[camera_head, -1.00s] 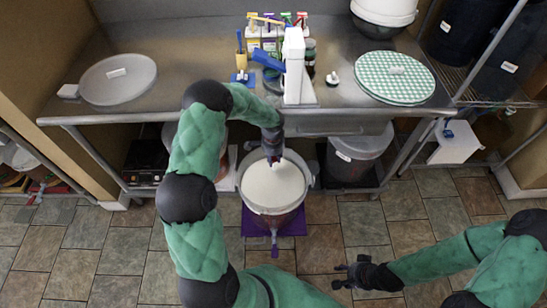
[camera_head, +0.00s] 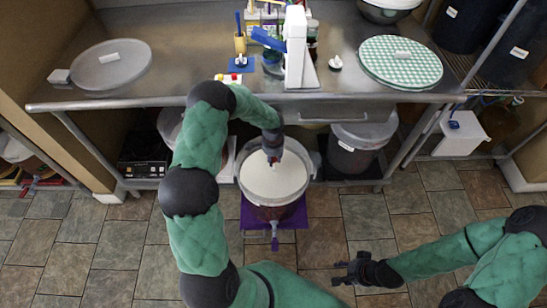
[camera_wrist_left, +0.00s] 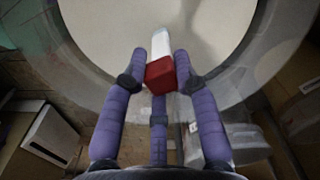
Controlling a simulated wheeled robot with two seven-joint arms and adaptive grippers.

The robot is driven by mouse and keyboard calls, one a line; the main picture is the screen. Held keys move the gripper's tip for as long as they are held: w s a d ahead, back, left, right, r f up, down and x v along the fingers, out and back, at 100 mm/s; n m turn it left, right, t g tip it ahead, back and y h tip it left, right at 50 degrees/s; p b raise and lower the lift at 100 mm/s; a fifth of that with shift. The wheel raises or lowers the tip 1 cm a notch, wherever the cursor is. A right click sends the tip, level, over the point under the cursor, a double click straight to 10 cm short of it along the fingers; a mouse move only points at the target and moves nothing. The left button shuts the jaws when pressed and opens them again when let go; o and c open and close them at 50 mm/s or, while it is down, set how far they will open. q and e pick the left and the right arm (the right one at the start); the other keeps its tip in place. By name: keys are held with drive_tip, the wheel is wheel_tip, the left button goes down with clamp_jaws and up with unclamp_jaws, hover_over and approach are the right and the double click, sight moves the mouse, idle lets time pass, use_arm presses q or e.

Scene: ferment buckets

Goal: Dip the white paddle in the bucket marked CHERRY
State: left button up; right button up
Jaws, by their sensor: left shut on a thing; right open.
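My right gripper (camera_head: 342,270) is open and empty above the tiled floor at lower right.
The bucket stands on a purple base (camera_head: 290,215) with a purple tap in front. The steel counter (camera_head: 200,65) edge lies just behind the bucket. A grey lidded bin (camera_head: 358,145) stands under the counter to the right. Tiled floor is clear in front.

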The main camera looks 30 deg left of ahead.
sight(274, 166)
use_arm(q)
drive_tip(key=shift+f+b, duration=1)
drive_tip(key=shift+f, duration=0.6)
drive_tip(key=shift+f+b, duration=0.45)
drive_tip(key=shift+f, duration=0.85)
drive_tip(key=shift+r+p, duration=5)
drive_tip(key=shift+r, duration=2.4)
